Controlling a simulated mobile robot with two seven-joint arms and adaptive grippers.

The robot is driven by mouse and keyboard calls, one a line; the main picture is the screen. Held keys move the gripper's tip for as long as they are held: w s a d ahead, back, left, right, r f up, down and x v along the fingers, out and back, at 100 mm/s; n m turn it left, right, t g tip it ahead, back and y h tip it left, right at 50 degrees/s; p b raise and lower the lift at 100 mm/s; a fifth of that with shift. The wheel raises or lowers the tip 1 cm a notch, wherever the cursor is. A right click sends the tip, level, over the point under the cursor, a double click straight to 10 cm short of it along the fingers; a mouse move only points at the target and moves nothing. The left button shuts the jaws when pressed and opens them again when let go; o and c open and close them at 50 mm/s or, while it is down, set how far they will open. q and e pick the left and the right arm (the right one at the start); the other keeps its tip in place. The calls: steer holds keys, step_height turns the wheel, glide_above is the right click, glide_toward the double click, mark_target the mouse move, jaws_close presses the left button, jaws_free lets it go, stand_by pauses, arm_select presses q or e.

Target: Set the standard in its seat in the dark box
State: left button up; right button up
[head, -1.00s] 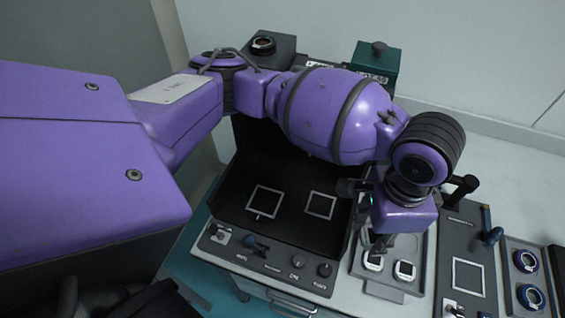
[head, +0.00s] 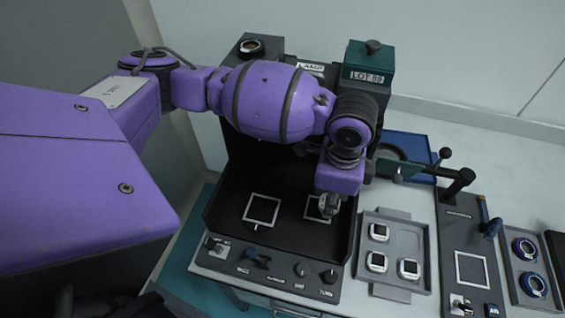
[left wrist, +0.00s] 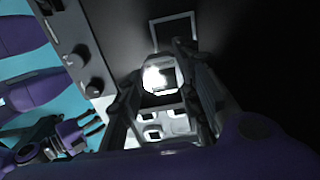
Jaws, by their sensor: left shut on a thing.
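My left gripper (head: 328,208) is low inside the dark box (head: 285,180), over the right of two pale square outlines on its floor. It is shut on a small pale-rimmed piece with a dark square window, which I take as the standard (left wrist: 160,77). The fingers hold it from both sides, and glare covers part of its face. The left outline (head: 262,210) is bare. A purple hand, seemingly my right gripper (left wrist: 92,124), shows small in the left wrist view.
A grey tray (head: 405,238) right of the box holds three pale-rimmed pieces. Knobs and switches line the box's front panel (head: 270,272). A dark post with a side arm (head: 455,182) stands farther right. A green block (head: 368,62) is behind.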

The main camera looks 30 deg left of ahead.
mark_target(322, 197)
arm_select(q)
steer(key=f, duration=0.1)
steer(key=w+a+f, duration=0.2)
steer(key=f, duration=0.1)
steer(key=shift+a, duration=0.25)
steer(key=shift+f+b, duration=0.3)
steer(key=shift+f, duration=1.25)
steer(key=shift+f, duration=0.1)
steer(key=o, duration=1.2)
steer(key=shift+w, duration=0.1)
step_height(322, 197, up, 12)
steer(key=shift+r+p, duration=0.2)
steer(key=shift+p, duration=0.35)
